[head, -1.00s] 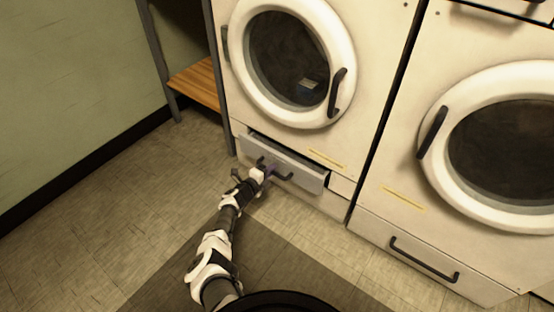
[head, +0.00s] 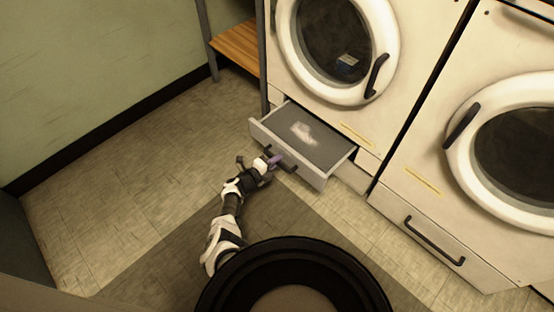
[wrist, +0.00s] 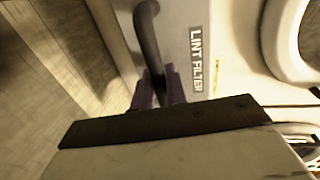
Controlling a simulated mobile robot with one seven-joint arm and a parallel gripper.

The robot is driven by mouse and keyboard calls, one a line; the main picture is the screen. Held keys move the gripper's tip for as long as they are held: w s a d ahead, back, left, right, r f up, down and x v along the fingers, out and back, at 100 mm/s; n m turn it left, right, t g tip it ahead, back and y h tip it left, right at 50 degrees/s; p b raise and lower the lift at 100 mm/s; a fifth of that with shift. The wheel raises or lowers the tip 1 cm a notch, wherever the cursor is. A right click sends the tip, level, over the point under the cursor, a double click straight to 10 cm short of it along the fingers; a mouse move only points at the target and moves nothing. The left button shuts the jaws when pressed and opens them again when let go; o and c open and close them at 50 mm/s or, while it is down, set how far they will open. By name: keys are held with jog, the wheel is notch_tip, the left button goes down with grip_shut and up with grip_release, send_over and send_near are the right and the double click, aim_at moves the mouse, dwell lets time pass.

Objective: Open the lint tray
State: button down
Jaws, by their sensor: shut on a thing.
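The lint tray (head: 330,158) is a grey drawer under the left machine's round door, pulled well out, with a pale patch of lint (head: 303,133) on its dark inside. My gripper (head: 272,162) is at the tray's front, shut on its dark bar handle (head: 288,166). In the wrist view the purple fingers (wrist: 160,88) are around the dark handle (wrist: 147,35), beside a label reading "LINT FILTER" (wrist: 195,58). Part of the handle is hidden by my gripper.
The right machine has a shut lower drawer (head: 420,248) with its own dark handle (head: 434,240). A shelf unit with a wooden board (head: 238,48) stands left of the left machine. The floor (head: 150,150) left of my arm is clear.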

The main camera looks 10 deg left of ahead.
jog(key=shift+d, duration=0.1)
jog(key=c, duration=1.5)
grip_release()
jog(key=p+v, duration=0.7)
jog(key=v, duration=0.7)
jog(key=shift+w, duration=0.15)
